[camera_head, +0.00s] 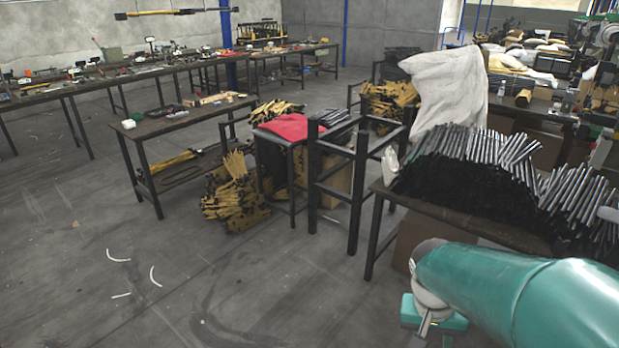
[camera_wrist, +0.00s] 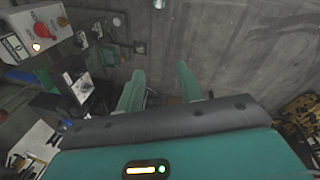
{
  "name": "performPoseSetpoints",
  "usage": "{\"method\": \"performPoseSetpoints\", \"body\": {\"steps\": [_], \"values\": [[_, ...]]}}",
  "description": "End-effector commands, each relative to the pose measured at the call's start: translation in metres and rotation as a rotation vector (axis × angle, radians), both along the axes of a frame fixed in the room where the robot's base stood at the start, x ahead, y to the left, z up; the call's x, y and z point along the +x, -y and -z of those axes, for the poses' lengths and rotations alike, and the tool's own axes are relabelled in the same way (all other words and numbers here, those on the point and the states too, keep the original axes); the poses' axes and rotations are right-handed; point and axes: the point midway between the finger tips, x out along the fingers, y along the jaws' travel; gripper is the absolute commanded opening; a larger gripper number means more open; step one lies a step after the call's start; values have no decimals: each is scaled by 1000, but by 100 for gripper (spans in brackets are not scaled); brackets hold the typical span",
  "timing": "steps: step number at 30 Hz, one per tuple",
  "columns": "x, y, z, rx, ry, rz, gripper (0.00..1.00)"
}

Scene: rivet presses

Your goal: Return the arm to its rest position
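My gripper (camera_wrist: 162,88) shows in the wrist view with its two green fingers apart and nothing between them. Bare grey floor and some dark items lie beyond the fingertips. In the head view my teal arm reaches in from the lower right corner, in front of a dark table (camera_head: 470,226) piled with black rods (camera_head: 455,175). The fingers cannot be made out in the head view.
A small table (camera_head: 172,120) and a stool with a red cloth (camera_head: 288,127) stand mid-floor beside bundles of yellow-handled items (camera_head: 238,190). The floor at the left front is clear. In the wrist view, a control box with a red knob (camera_wrist: 42,30) is at upper left.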

Motion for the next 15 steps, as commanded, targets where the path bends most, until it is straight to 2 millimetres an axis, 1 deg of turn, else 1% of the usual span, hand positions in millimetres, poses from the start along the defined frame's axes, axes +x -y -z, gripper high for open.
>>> {"method": "performPoseSetpoints", "body": {"steps": [1, 6, 12, 15], "values": [[-2, -9, -15, 18, 48, -33, 36], [-12, -37, -55, 68, 186, -157, 36], [-31, -67, -98, 94, 349, -308, 36], [-40, -79, -114, 96, 413, -370, 36]]}}
